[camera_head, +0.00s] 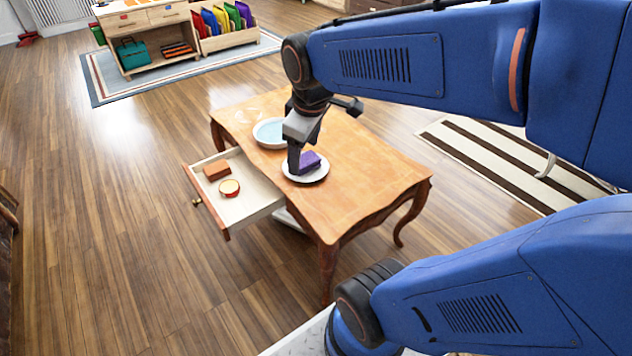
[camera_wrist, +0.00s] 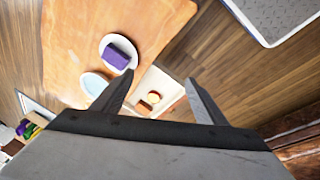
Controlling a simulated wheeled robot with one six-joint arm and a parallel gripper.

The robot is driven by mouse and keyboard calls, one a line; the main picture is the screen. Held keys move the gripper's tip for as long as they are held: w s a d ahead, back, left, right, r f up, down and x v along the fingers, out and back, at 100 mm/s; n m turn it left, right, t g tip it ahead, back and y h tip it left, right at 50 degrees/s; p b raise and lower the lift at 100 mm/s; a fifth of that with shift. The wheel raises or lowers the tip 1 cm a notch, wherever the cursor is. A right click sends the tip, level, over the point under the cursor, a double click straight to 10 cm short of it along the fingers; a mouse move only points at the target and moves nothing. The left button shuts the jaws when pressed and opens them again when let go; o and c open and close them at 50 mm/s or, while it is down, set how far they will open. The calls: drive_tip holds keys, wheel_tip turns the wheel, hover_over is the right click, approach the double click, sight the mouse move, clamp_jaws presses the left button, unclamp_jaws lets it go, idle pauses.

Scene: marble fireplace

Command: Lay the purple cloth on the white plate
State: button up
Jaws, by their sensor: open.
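The purple cloth (camera_head: 310,161), a small folded block, lies on the white plate (camera_head: 318,178) on the wooden table. In the wrist view the cloth (camera_wrist: 117,55) rests inside the rim of the plate (camera_wrist: 134,50). My gripper (camera_head: 300,158) is over the table by the plate and covers part of the plate and cloth in the head view. In the wrist view its two fingers (camera_wrist: 160,79) are spread with nothing between them, and the cloth is apart from them, beyond the left fingertip.
A bowl with a pale blue inside (camera_head: 268,133) stands beside the plate. The table's drawer (camera_head: 257,203) is pulled out and holds a brown block (camera_head: 216,170) and a round red-rimmed item (camera_head: 229,188). The table's near right top (camera_head: 375,185) is clear.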

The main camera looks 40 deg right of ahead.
drive_tip(key=s+a+m+t, duration=0.1)
drive_tip(key=s+a+m, duration=0.2)
drive_tip(key=s+m, duration=0.3)
drive_tip(key=s, duration=0.4)
drive_tip(key=shift+a+f+t+y, duration=0.2)
drive_tip(key=shift+f+t+y, duration=0.1)
drive_tip(key=shift+f+y, duration=0.1)
